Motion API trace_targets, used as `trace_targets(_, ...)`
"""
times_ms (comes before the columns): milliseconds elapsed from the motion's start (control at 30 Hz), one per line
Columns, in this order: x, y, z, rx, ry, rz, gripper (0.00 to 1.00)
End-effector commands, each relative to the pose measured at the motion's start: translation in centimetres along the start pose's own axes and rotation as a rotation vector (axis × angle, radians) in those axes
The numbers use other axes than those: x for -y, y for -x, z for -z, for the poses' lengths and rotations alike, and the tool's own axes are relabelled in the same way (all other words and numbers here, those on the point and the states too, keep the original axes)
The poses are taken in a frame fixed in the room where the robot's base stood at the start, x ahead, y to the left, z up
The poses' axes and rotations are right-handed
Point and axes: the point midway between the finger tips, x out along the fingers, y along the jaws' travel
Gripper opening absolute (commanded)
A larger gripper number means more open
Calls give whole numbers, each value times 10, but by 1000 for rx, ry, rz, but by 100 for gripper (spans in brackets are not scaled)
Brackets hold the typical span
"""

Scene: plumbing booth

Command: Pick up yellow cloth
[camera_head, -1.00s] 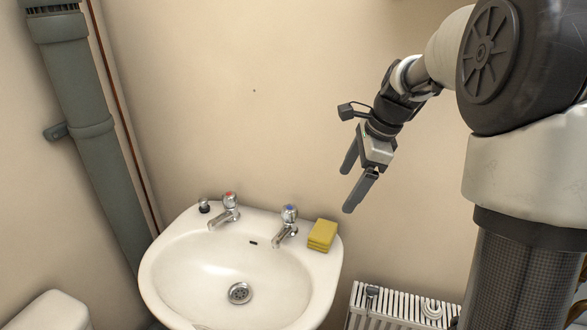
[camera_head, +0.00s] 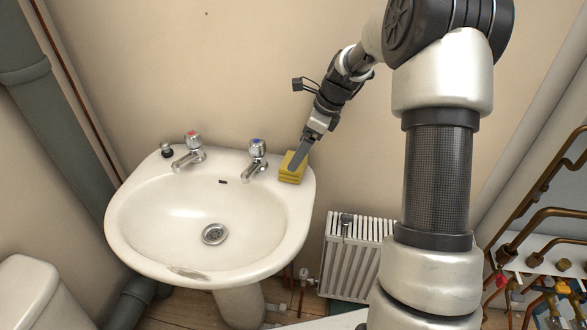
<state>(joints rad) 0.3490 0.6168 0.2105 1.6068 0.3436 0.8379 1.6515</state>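The yellow cloth (camera_head: 290,178) is a small folded stack on the back right corner of the white sink (camera_head: 131,244), right of the blue-topped tap. My gripper (camera_head: 295,166) points down at the cloth from above right. Its fingers overlap the upper part of the cloth in this view and cover some of it. The fingers line up one behind the other, so the gap between them is hidden. I cannot tell whether they touch the cloth.
A red-topped tap (camera_head: 191,147) and a blue-topped tap (camera_head: 257,158) stand on the sink's back edge. A white radiator (camera_head: 352,260) is right of the sink, against the wall. Copper pipes (camera_head: 548,218) are at the far right.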

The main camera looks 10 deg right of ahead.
Motion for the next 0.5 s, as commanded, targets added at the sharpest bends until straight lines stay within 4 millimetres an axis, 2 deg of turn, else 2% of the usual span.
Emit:
trace_targets(167, -1, -10, 0, 0, 0, -3, 88)
trace_targets(500, -1, -59, 0, 0, 1, -2, 88)
